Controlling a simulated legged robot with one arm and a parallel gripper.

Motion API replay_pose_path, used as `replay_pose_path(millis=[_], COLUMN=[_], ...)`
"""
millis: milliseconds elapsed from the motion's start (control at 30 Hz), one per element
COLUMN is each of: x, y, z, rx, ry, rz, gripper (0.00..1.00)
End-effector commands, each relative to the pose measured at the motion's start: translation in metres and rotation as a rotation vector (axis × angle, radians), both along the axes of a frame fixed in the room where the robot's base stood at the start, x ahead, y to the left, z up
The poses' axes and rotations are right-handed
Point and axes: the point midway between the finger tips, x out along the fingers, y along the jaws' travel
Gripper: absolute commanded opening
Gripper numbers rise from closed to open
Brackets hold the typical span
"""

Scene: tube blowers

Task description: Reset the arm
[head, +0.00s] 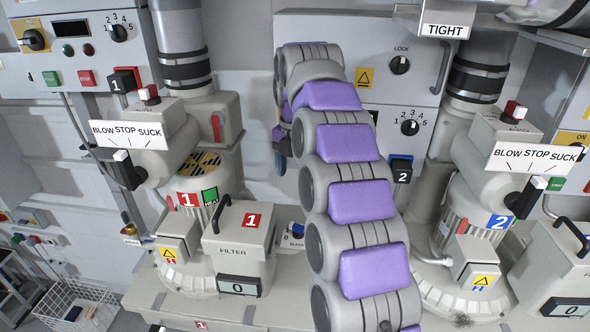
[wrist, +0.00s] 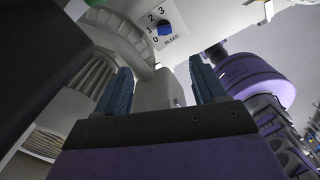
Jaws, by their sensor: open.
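My purple and grey arm (head: 345,170) rises through the middle of the head view and bends over at the top. My gripper (wrist: 160,85) shows in the wrist view with its two blue fingers spread apart and nothing held between them. In the head view only a small blue part of the gripper (head: 281,158) shows, left of the arm. A blue bleed dial (wrist: 165,29), marked 0 to 3, is beyond the fingers in the wrist view, apart from them. The bleed dial (head: 298,238) is partly hidden behind my arm in the head view.
Blower 1 with its lever (head: 122,168) and filter box (head: 240,240) stands left of my arm. Blower 2 with its lever (head: 528,197) stands right. A panel with dials (head: 400,65) is behind the arm. A wire basket (head: 78,305) is at the lower left.

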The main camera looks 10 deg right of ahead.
Motion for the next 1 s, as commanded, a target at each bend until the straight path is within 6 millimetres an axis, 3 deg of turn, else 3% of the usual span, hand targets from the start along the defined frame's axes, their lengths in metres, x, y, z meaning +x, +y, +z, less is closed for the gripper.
replay_pose_path(millis=[233, 367, 667, 1000], x=[-0.005, -0.020, -0.094, -0.202], y=[0.000, 0.001, 0.002, 0.000], z=[-0.004, -0.018, -0.074, -0.164], rx=[0.001, 0.003, -0.004, -0.047], ry=[0.002, 0.013, 0.040, 0.074], rz=[-0.027, -0.125, -0.595, -1.203], gripper=[0.70, 0.70, 0.70, 0.70])
